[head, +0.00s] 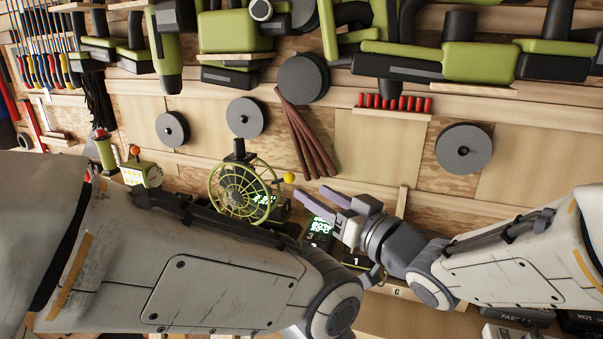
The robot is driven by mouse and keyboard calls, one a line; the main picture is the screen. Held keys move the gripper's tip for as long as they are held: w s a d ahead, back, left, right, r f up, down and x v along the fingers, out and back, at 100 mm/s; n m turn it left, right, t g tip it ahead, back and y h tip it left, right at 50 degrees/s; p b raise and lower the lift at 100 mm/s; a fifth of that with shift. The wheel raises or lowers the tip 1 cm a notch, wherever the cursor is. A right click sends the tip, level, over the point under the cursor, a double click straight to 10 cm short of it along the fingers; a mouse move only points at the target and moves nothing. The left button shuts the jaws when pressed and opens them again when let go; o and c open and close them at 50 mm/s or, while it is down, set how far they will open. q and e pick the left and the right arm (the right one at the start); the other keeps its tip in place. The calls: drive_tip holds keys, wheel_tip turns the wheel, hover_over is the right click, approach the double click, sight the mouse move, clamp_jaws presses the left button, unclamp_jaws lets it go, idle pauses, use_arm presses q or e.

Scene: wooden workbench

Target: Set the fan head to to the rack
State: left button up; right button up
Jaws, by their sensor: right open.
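The fan head, a round yellow-green wire cage (240,190), stands near the middle of the head view, at the back of the bench. My left arm passes in front of its lower side, so its base is partly hidden. My right gripper (316,194) is open, with its two fingers pointing left toward the fan. They are apart from the cage, near a small yellow ball (289,178) beside it. I cannot tell which fixture is the rack. My left gripper is outside the picture.
Dark units with lit green displays (320,226) sit below my right gripper, near labels 3 and 1. A strip marked C (397,292) lies in front. Tools and grey discs (464,149) hang on the wall.

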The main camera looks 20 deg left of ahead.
sight(293, 179)
drive_tip(key=p+x, duration=0.3)
drive_tip(key=x, duration=0.5)
drive_tip(key=shift+w+a, duration=0.15)
drive_tip(key=shift+a, duration=0.05)
drive_tip(key=shift+w+a, duration=0.2)
drive_tip(key=shift+a, duration=0.15)
drive_tip(key=shift+f, duration=0.1)
drive_tip(key=shift+c, duration=0.3)
clamp_jaws()
idle(0.4)
